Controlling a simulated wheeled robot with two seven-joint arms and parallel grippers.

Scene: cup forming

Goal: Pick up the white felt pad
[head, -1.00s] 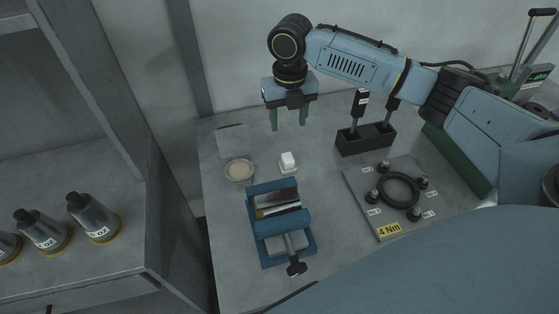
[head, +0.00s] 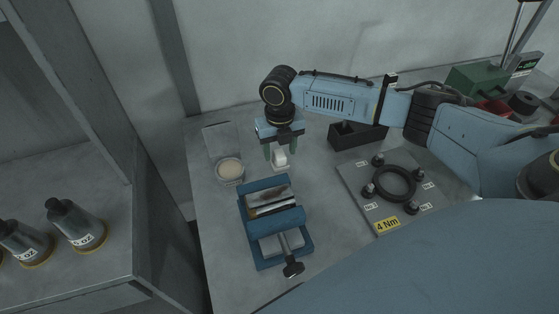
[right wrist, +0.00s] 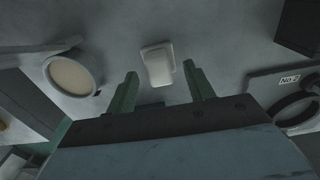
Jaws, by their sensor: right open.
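The white felt pad (head: 280,158) is a small white block on a pale flat base, on the grey table behind the blue vise. It also shows in the right wrist view (right wrist: 158,66), just beyond the fingertips and between their lines. My right gripper (head: 281,154) has green fingers and is low over the pad, one finger on each side of it. In the right wrist view the right gripper (right wrist: 160,75) is open and empty, with the pad apart from both fingers. My left gripper is not in view.
A blue vise (head: 273,222) stands in front of the pad. A round dish with beige content (head: 230,170) is to the left. A black box (head: 358,135) and a grey plate with a black ring (head: 371,213) are to the right.

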